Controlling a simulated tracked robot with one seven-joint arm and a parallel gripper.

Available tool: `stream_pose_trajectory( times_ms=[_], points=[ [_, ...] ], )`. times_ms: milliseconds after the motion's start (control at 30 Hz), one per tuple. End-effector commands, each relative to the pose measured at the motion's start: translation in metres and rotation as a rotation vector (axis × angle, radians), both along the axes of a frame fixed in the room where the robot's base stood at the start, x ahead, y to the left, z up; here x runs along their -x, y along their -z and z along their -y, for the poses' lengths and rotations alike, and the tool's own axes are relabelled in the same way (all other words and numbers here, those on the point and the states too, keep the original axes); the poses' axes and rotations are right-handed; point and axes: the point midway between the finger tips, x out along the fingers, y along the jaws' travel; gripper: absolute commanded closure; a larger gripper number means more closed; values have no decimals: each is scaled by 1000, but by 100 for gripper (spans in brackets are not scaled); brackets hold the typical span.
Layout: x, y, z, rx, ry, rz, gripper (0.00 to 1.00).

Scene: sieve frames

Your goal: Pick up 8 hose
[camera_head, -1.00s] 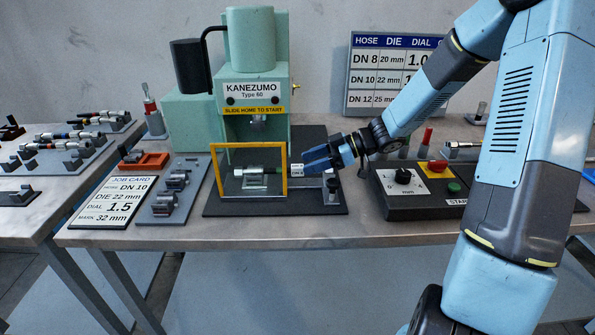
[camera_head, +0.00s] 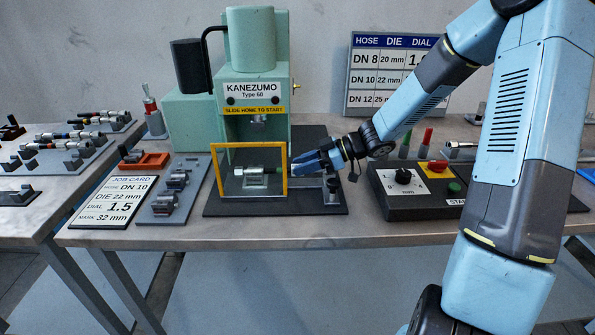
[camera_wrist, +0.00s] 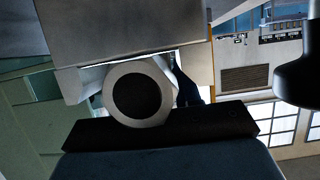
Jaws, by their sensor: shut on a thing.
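My gripper (camera_head: 300,166) is at the right edge of the yellow-framed clear guard (camera_head: 219,165) of the green press (camera_head: 252,62). It is shut on a hose piece, mostly hidden by the fingers and guard in the head view. A silver fitting (camera_head: 254,172) with a green band shows behind the guard, in line with the gripper. The wrist view shows a pale ring (camera_wrist: 112,92) with a dark bore, apparently a tube or fitting end. I cannot read a hose size on the held piece. Several hoses with fittings (camera_head: 85,134) lie on the left rack.
The job card (camera_head: 118,200) reads DN 10, die 22 mm, dial 1.5. A grey die tray (camera_head: 160,207) stands beside it. A control box (camera_head: 420,205) with a dial and buttons is on the right. The bench front (camera_head: 240,232) is clear.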

Motion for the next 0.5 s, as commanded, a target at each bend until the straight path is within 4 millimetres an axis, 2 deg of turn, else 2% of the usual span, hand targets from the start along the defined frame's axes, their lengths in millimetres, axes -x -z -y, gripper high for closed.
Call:
stream_pose_trajectory(
  times_ms=[33, 133, 500],
  points=[
    [0, 0, 0, 0, 1, 0, 92],
    [0, 0, 0, 0, 1, 0, 100],
    [0, -1, 0, 0, 1, 0, 100]
  ],
)
